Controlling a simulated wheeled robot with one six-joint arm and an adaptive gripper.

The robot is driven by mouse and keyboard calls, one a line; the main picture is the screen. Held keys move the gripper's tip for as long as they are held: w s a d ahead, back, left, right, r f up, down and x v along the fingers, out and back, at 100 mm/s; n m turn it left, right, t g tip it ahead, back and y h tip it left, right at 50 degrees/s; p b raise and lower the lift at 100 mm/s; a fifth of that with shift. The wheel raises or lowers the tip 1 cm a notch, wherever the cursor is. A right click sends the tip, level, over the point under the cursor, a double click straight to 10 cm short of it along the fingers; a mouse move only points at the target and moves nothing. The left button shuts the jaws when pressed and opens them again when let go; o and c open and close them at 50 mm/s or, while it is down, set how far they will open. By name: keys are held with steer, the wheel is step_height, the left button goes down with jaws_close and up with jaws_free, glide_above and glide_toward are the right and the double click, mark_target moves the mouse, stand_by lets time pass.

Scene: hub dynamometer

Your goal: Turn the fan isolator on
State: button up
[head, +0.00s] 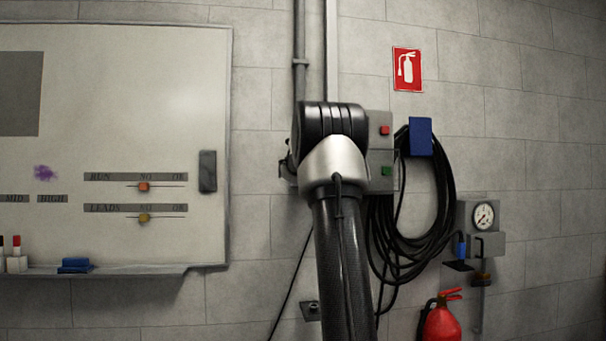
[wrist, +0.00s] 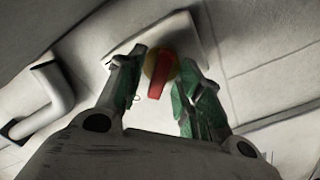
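The isolator shows in the wrist view as a red handle (wrist: 159,82) on a round yellow disc (wrist: 150,63), mounted on a pale box (wrist: 182,36). The handle is slightly tilted from upright in that picture. My gripper (wrist: 162,64) is open, with one green-padded finger on each side of the handle. Gaps show between the handle and both fingers. I cannot tell how far the fingertips are from the box face. In the head view my arm hides the isolator and most of my gripper.
A grey box with a red button (head: 384,130) and a green button (head: 386,171) is right of my arm. Black cable (head: 447,225) hangs coiled from a blue holder (head: 420,137). A whiteboard (head: 120,110) is left, a gauge (head: 484,216) and extinguisher (head: 443,322) right.

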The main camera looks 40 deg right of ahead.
jaws_close()
steer(key=shift+m, duration=0.3)
steer(key=m, duration=1.7)
steer(key=shift+s+d, duration=0.2)
steer(key=shift+d, duration=0.15)
steer(key=shift+m, duration=0.3)
steer(key=shift+o, duration=0.2)
jaws_free()
steer(key=shift+s, duration=0.1)
